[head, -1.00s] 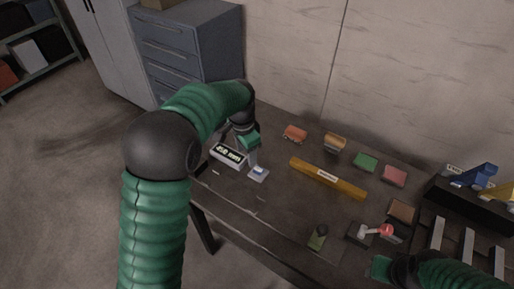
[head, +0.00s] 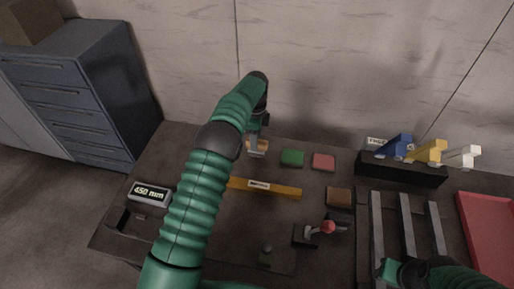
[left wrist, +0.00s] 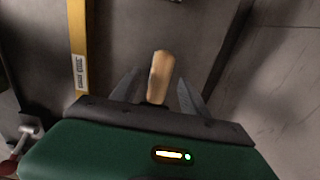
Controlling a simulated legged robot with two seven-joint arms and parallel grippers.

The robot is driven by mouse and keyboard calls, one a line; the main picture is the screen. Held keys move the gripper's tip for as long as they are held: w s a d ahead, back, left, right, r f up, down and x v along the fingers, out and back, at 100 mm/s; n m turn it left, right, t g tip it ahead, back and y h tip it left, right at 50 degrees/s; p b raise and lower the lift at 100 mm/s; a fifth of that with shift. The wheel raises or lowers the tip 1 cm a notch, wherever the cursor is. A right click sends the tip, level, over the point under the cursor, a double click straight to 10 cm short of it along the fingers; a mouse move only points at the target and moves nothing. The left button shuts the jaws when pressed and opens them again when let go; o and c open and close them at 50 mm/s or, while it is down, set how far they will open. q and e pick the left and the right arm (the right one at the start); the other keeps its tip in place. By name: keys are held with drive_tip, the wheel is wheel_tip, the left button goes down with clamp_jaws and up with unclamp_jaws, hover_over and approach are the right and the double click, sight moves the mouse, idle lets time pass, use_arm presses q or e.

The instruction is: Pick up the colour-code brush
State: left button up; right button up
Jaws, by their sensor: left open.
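Which object is the colour-code brush is not clear. Small blocks lie along the back of the table: a tan one (head: 257,147), a green one (head: 292,158) and a pink one (head: 323,162), with a brown one (head: 339,196) nearer. My left gripper (head: 257,136) is at the tan block, partly hiding it in the head view. In the left wrist view the open fingers (left wrist: 157,90) stand either side of a tan, wood-like piece (left wrist: 160,75), with gaps; its lower end is hidden by the gripper. My right gripper (head: 388,268) is low at right, its fingers unclear.
A yellow bar (head: 275,190) lies mid-table, and a 450 mm display (head: 150,193) stands left. A red-knobbed lever (head: 326,227) is in front. Blue (head: 393,147), yellow (head: 428,151) and white (head: 464,157) pieces stand on a black rack, by slatted rails (head: 406,225) and a red tray (head: 484,230).

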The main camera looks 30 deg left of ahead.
use_arm(q)
drive_tip(key=shift+w+f+p, duration=0.1)
drive_tip(key=shift+f+p, duration=0.3)
drive_tip(key=shift+f, duration=2.4)
clamp_jaws()
